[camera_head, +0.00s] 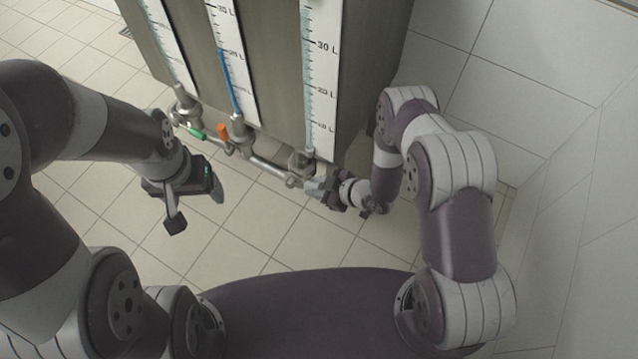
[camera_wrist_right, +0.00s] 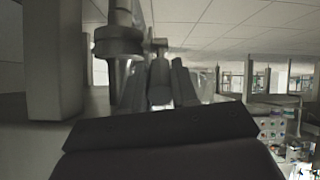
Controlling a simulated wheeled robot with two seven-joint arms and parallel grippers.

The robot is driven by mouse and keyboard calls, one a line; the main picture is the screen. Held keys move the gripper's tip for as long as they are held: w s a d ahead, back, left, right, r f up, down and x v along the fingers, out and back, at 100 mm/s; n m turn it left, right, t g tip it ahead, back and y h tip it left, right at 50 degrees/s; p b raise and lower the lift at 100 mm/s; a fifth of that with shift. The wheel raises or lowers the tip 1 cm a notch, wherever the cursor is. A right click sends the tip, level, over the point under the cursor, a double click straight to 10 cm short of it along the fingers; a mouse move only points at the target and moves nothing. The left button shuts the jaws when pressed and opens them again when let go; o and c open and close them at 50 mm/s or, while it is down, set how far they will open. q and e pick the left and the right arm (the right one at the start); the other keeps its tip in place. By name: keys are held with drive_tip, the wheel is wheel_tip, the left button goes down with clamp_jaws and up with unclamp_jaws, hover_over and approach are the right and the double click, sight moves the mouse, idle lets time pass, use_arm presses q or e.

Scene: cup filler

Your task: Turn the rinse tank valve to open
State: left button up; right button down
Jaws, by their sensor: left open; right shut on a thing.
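A grey metal tank unit (camera_head: 275,70) with several level gauges stands at the top centre in the head view. Valves run along the pipe below it: one with a green handle (camera_head: 196,133), one with an orange handle (camera_head: 223,132), and a right-hand valve (camera_head: 301,162). My right gripper (camera_head: 316,187) is at the right-hand valve, shut on its handle. In the right wrist view the handle (camera_wrist_right: 159,80) shows between the fingers, below the valve fitting. The handle's colour and exact angle are hidden or too dark to tell. My left gripper (camera_head: 196,207) is open and empty, below the green-handled valve and apart from it.
A metal pipe (camera_head: 262,163) links the valves. White tiled walls (camera_head: 540,60) close off the right side near my right arm. The tiled floor (camera_head: 265,225) between my grippers is clear. Blurred shelves (camera_wrist_right: 265,85) stand far off in the wrist view.

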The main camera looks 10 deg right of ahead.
drive_tip(key=shift+r, duration=0.1)
idle(0.3)
drive_tip(key=c, duration=0.9)
unclamp_jaws()
drive_tip(key=shift+o, duration=0.2)
drive_tip(key=shift+s+d+r+p, duration=0.1)
drive_tip(key=shift+d+r+p, duration=0.05)
drive_tip(key=shift+r+p, duration=0.15)
drive_tip(key=p+v, duration=0.5)
drive_tip(key=v, duration=0.7)
